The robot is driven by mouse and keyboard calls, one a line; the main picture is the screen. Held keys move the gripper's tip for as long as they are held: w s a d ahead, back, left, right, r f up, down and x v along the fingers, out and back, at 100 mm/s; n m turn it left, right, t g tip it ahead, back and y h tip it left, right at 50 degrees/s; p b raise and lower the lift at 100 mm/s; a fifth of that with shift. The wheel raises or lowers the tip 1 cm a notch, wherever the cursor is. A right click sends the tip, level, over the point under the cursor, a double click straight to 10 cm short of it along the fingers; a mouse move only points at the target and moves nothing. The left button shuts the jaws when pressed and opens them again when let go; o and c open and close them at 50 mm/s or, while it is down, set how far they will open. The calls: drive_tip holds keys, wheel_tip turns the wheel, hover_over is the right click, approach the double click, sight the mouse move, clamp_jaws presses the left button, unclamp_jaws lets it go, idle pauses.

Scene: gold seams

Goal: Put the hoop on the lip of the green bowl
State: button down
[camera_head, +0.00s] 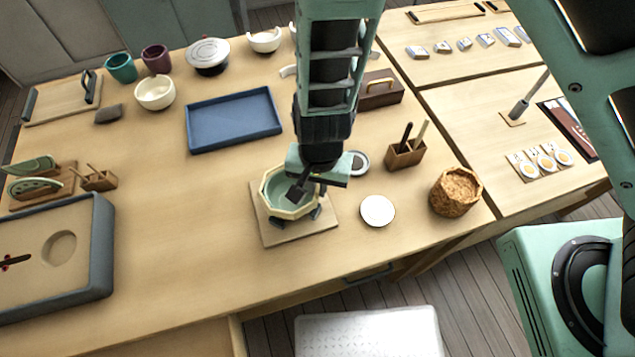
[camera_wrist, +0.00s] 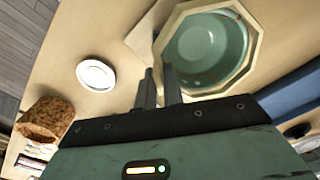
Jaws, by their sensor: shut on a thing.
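The green bowl (camera_head: 275,186) stands on a square wooden board near the middle of the table. Its green inside also shows in the wrist view (camera_wrist: 207,45). The hoop is a pale cream octagonal ring (camera_head: 267,204) that surrounds the bowl's mouth; it shows in the wrist view (camera_wrist: 253,43) too. My gripper (camera_head: 299,190) is at the bowl from above, its fingers (camera_wrist: 160,88) closed together at the near edge of the hoop, shut on it. The fingers and arm hide part of the rim. I cannot tell whether the hoop touches the lip all round.
A white disc (camera_head: 378,210) and a cork-like pot (camera_head: 456,191) stand right of the board (camera_head: 325,222). A blue tray (camera_head: 233,118) lies behind left. A wooden holder (camera_head: 405,155) with tools is behind right.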

drive_tip(key=shift+f, duration=0.25)
idle(0.5)
idle(0.4)
drive_tip(key=c, duration=1)
unclamp_jaws()
drive_tip(key=shift+o, duration=0.2)
drive_tip(key=shift+r, duration=0.1)
drive_tip(key=shift+r+p, duration=2.95)
drive_tip(key=shift+p, duration=0.1)
